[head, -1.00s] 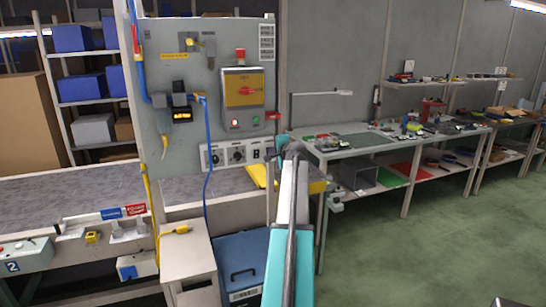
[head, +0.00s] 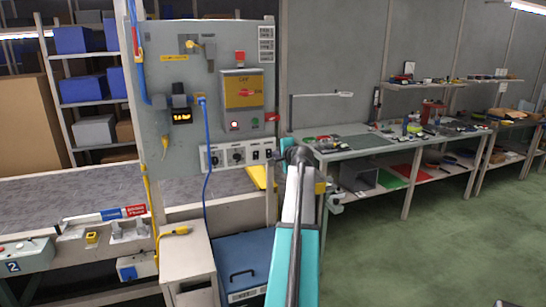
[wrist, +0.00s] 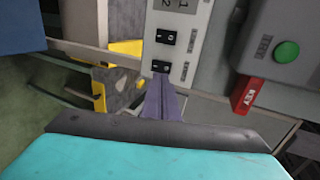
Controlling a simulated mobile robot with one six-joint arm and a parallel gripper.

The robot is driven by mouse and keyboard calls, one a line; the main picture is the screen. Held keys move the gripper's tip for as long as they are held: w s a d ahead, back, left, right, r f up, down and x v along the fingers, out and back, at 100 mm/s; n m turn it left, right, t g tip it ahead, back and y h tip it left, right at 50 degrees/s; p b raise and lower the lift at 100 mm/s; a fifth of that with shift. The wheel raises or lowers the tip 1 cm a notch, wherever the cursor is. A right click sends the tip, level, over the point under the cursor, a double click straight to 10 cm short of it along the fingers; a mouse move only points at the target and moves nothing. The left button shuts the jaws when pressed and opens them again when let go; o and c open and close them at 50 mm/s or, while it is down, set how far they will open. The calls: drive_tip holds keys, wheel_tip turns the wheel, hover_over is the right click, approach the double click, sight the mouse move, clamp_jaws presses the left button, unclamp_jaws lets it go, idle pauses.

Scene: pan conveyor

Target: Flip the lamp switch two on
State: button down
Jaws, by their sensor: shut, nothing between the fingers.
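The light switch strip (head: 232,156) is low on the grey panel, with two dials and two small black rocker switches at its right end. In the wrist view, one rocker (wrist: 166,37) is farther from my gripper and the other rocker (wrist: 161,67) is right at my fingertips. I cannot read which is lamp switch two, nor its on or off position. My gripper (wrist: 161,80) is shut and empty, its fingers pointing at the nearer rocker. I cannot tell whether they touch it. In the head view my gripper is mostly hidden behind my wrist.
A grey box with a green button (wrist: 287,51) and a red key tag (wrist: 246,95) is close on the right in the wrist view. The box with the red and yellow switch (head: 243,92) is above the strip. A workbench (head: 350,152) stands to the right.

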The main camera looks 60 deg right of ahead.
drive_tip(key=b+v, duration=0.1)
drive_tip(key=v, duration=0.7)
drive_tip(key=shift+r, duration=0.25)
